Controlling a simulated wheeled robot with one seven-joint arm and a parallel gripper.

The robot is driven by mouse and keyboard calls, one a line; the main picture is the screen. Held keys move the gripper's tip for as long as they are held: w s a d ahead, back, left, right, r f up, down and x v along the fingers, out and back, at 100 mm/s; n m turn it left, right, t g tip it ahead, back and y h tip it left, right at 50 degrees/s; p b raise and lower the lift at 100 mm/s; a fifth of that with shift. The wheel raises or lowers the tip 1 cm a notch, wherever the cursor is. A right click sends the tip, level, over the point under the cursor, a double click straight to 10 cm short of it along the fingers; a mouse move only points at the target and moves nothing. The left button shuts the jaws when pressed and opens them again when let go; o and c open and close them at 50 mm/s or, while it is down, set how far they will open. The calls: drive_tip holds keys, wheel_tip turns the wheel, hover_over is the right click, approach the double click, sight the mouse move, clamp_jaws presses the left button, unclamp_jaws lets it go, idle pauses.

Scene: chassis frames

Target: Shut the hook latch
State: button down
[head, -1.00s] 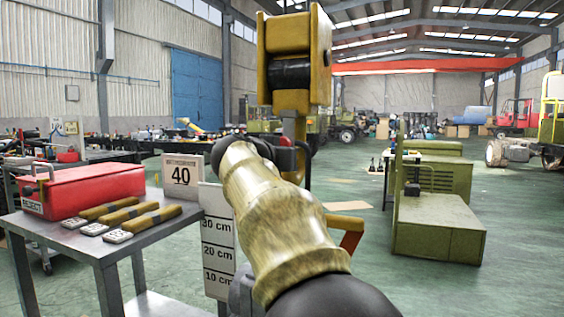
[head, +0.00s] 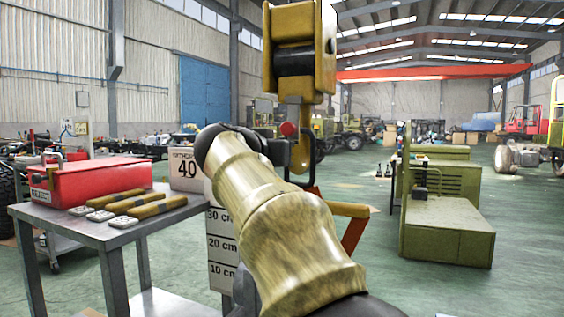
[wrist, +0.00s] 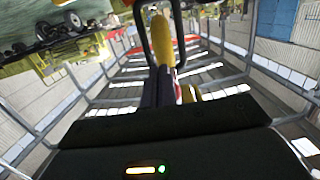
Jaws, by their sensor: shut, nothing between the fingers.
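The crane hook (head: 301,112) hangs below a yellow pulley block (head: 300,55) in the head view. A red knob (head: 289,129) shows at the hook's left side. The latch itself is hard to make out there. My gripper (head: 278,150) is at the hook's left, largely hidden behind my arm. In the wrist view my shut gripper (wrist: 160,84) points toward a yellow part (wrist: 161,38), seemingly the hook, with a thin dark loop (wrist: 143,33) around it. The fingertips are close to it; contact cannot be told.
A green machine (head: 446,230) is at right. The green floor between has free room.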

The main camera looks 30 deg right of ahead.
drive_tip(key=shift+s+a+f+b, duration=0.35)
drive_tip(key=shift+s+a+b, duration=0.3)
drive_tip(key=shift+a, duration=0.15)
drive_tip(key=shift+s+a+f+b, duration=0.35)
drive_tip(key=shift+s+a+b, duration=0.25)
drive_tip(key=shift+a, duration=0.2)
